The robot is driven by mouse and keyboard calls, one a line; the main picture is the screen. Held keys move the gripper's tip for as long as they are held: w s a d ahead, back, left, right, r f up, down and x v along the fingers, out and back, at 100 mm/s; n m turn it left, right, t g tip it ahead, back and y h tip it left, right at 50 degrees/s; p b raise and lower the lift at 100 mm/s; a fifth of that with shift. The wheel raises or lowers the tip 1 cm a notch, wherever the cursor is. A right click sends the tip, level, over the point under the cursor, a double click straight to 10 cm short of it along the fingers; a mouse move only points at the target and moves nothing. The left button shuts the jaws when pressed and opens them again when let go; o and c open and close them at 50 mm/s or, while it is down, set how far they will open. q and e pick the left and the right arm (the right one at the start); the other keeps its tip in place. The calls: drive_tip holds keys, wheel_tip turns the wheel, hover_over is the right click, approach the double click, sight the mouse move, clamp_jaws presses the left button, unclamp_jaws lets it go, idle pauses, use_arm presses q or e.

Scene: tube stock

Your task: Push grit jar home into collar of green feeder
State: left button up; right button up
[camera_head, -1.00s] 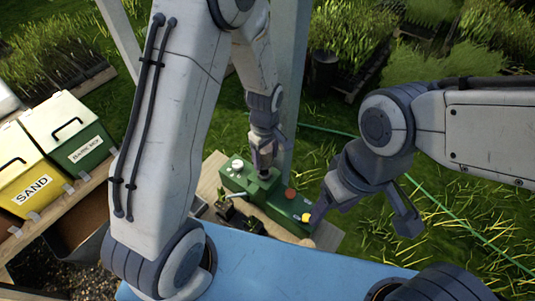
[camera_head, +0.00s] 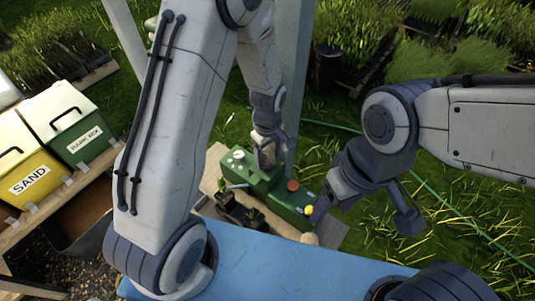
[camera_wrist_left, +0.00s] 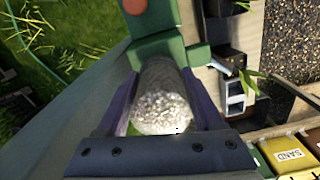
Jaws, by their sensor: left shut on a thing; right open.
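The green feeder (camera_head: 290,198) stands on a wooden board, with a red button on top. My left gripper (camera_head: 267,158) is right above the feeder, shut on the grit jar (camera_wrist_left: 160,95), a clear jar full of pale grit. In the left wrist view the jar lies between both fingers, and its far end meets the green collar part (camera_wrist_left: 158,50) of the feeder. How deep it sits in the collar cannot be told. My right gripper (camera_head: 405,215) is open and empty, to the right of the feeder.
A dark tray with small plants (camera_head: 240,212) stands close in front of the feeder. A yellow SAND bin (camera_head: 28,160) and a green bin (camera_head: 75,125) stand on the left shelf. A grey post (camera_head: 297,80) rises just behind my left gripper. Grass lies to the right.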

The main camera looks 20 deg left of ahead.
use_arm(q)
drive_tip(key=shift+w+f, duration=0.1)
drive_tip(key=shift+f, duration=0.2)
idle(0.5)
drive_tip(key=o, duration=1.5)
drive_tip(key=shift+a, duration=0.1)
drive_tip(key=shift+o, duration=0.2)
drive_tip(key=shift+r+b, duration=0.35)
drive_tip(key=shift+r, duration=0.2)
wheel_tip(320, 180, up, 9)
drive_tip(key=shift+r+b, duration=0.2)
drive_tip(key=shift+b, duration=0.7)
